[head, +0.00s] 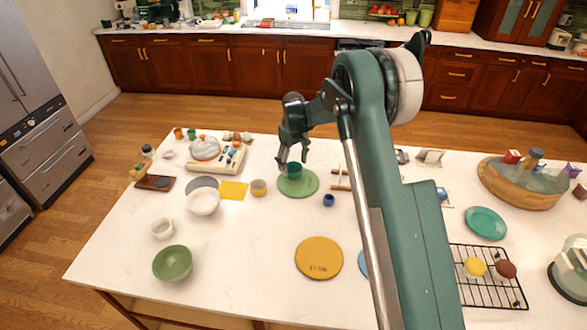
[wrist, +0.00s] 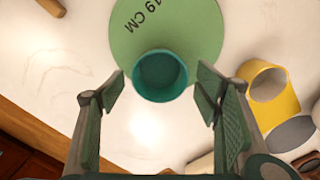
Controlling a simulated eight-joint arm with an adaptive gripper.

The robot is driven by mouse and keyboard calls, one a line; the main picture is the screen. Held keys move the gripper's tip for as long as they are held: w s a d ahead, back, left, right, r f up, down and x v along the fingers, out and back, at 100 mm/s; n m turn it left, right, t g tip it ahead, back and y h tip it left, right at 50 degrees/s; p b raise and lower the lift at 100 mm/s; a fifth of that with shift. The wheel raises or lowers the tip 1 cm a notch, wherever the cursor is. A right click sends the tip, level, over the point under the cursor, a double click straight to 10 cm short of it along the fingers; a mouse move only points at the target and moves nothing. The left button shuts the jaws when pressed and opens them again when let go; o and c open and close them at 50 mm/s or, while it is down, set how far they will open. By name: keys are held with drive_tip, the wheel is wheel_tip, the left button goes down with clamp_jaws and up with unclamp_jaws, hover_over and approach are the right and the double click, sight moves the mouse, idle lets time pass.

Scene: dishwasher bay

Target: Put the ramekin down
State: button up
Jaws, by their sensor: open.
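The ramekin, a small teal cup, stands upright on a round green mat (head: 300,189) in the middle of the counter, toward the mat's far side. The ramekin (wrist: 160,76) also shows in the wrist view, over the edge of the mat (wrist: 170,25), which is marked "19 CM". My gripper (head: 293,160) is just above and around the ramekin. In the wrist view, the fingers of my gripper (wrist: 161,88) are open on either side of the ramekin, with a visible gap at each side. The ramekin's base is hidden in the wrist view.
A yellow mug (head: 258,188) and a yellow cloth (head: 233,191) are left of the mat. A small blue cup (head: 328,200) is to its right. A round orange mat (head: 319,258) lies in front. White counter is clear between the green and orange mats.

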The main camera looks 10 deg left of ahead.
wheel_tip(320, 180, up, 10)
drive_tip(key=shift+f+b, duration=0.25)
drive_tip(key=shift+b, duration=0.15)
idle(0.6)
drive_tip(key=s+d+r+m+t, duration=0.3)
drive_tip(key=s+d+r+m, duration=0.1)
drive_tip(key=s+d+r, duration=1.95)
drive_tip(key=s+d+f+m+t, duration=0.1)
drive_tip(key=s+d, duration=0.3)
drive_tip(key=s, duration=0.6)
drive_tip(key=s+d+f+m+t, duration=0.1)
drive_tip(key=s+d, duration=0.3)
drive_tip(key=s, duration=0.5)
drive_tip(key=s+d+f+m+t, duration=0.2)
drive_tip(key=s+d+m, duration=0.1)
drive_tip(key=s, duration=0.7)
drive_tip(key=shift+s+d+f, duration=0.15)
drive_tip(key=shift+s+d, duration=0.15)
drive_tip(key=shift+d, duration=0.25)
